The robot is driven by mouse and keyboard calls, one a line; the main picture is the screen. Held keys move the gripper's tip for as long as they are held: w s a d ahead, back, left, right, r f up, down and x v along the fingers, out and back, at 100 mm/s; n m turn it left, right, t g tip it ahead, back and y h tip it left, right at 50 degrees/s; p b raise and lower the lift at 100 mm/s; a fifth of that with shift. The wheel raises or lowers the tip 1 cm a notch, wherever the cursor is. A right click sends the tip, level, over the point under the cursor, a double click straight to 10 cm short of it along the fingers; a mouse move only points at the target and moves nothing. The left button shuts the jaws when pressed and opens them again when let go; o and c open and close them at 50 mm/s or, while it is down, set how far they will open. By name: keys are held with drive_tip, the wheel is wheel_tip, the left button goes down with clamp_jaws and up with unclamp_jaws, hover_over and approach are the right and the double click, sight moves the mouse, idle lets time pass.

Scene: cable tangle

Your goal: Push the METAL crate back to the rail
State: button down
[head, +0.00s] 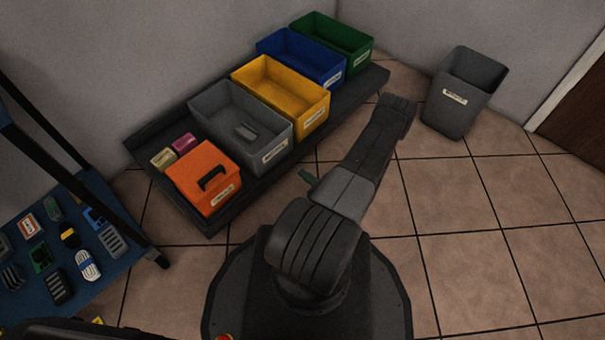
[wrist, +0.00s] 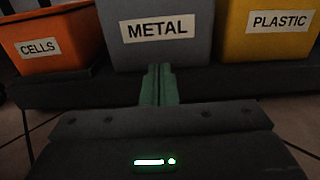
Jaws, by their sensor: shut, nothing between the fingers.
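The METAL crate (head: 213,126) is an open grey bin on a low dark platform, between the orange CELLS box and the yellow PLASTIC crate. A dark grey item lies inside it. Its labelled front face fills the upper middle of the wrist view (wrist: 190,50). My gripper's green fingers (wrist: 160,72) are shut and empty, pointing at the lower part of that face. In the head view my gripper (head: 308,177) is mostly hidden by my arm, slightly in front of the crate. I cannot tell whether the fingertips touch it. The crate hides the platform's back edge behind it.
The CELLS box (head: 203,175) and PLASTIC crate (head: 300,112) stand close on either side. Blue (head: 298,60) and green (head: 335,38) crates stand farther right. A grey bin (head: 456,105) stands right, a blue workbench (head: 105,262) left.

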sight(276, 153)
drive_tip(key=b+x, duration=0.3)
drive_tip(key=x, duration=0.8)
drive_tip(key=shift+w+a, duration=0.25)
drive_tip(key=shift+a, duration=0.05)
drive_tip(key=x, duration=1)
drive_tip(key=shift+w+a, duration=0.1)
drive_tip(key=shift+a, duration=0.05)
drive_tip(key=shift+d, duration=0.2)
drive_tip(key=p+v, duration=0.2)
drive_tip(key=v, duration=1.1)
drive_tip(key=shift+s+d+p, duration=0.2)
drive_tip(key=shift+s+p, duration=0.15)
